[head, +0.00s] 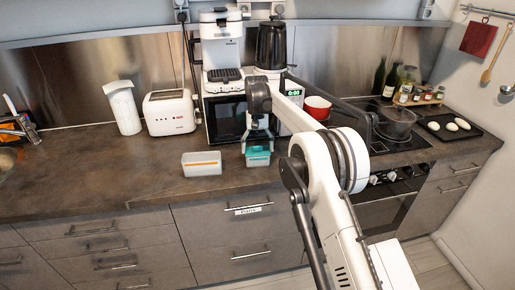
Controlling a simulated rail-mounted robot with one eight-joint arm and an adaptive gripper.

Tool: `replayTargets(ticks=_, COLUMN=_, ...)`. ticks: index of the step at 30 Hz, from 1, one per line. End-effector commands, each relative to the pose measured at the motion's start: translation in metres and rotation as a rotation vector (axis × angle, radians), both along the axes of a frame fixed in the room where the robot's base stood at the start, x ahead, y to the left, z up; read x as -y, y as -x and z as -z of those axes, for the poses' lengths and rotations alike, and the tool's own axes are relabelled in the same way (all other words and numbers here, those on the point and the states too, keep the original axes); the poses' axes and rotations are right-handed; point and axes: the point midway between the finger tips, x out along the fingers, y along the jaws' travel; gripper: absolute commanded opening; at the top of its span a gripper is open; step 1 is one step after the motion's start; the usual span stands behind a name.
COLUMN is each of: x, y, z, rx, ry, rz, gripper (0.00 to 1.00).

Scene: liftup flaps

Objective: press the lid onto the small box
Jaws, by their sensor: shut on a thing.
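The small box (258,161) is teal and sits on the dark counter in front of the microwave. A lighter teal lid (258,151) is at its top, roughly level with it. I cannot tell whether the lid is seated or only resting there. My gripper (258,144) points down from above, with its fingers at the two sides of the lid, shut on it. The fingertips and the seam between lid and box are too small to make out.
A whitish box with an orange band (202,164) stands left of the small box. The microwave (228,118) is behind, with a toaster (169,112) to its left. A red bowl (317,107) and the stove pot (396,122) are right. The left counter is mostly clear.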

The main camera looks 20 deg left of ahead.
Motion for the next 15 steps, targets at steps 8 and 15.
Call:
replayTargets(ticks=8, x=0.0000, y=0.0000, z=-0.0002, rx=0.000, ry=0.000, rz=0.000, gripper=0.81)
replayTargets(ticks=15, x=0.0000, y=0.0000, z=-0.0002, rx=0.000, ry=0.000, rz=0.000, gripper=0.97)
